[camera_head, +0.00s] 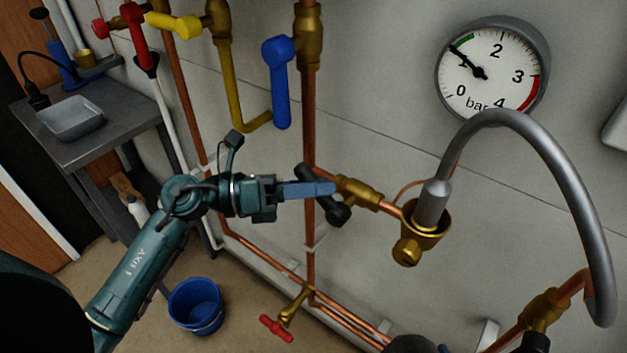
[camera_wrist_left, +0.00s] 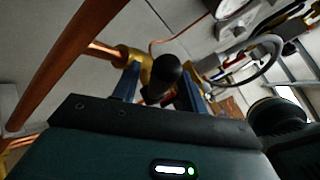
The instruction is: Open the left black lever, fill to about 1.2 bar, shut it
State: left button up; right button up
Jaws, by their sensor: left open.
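The left black lever (camera_head: 338,214) sits on a brass valve (camera_head: 358,193) left of the hose's brass fitting and lies across the pipe line. My left gripper (camera_head: 322,189) is at this lever with its blue fingers open. In the left wrist view the lever's black knob (camera_wrist_left: 167,70) shows between the two fingers (camera_wrist_left: 160,90); I cannot tell whether they touch it. The pressure gauge (camera_head: 493,70) has its needle near 1, at the green band. Another black lever (camera_head: 535,342) is partly cut off at the bottom edge, by a brass valve (camera_head: 545,307). My right gripper is not in view.
A grey hose (camera_head: 545,150) arches from the brass cup fitting (camera_head: 425,225) to the lower right. A blue lever (camera_head: 280,85), a yellow lever (camera_head: 175,24) and a red lever (camera_head: 133,35) are above. A blue bucket (camera_head: 195,305) and a red-handled tap (camera_head: 277,328) are low.

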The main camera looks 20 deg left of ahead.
pick_arm(q)
grip_shut()
dwell(0.5)
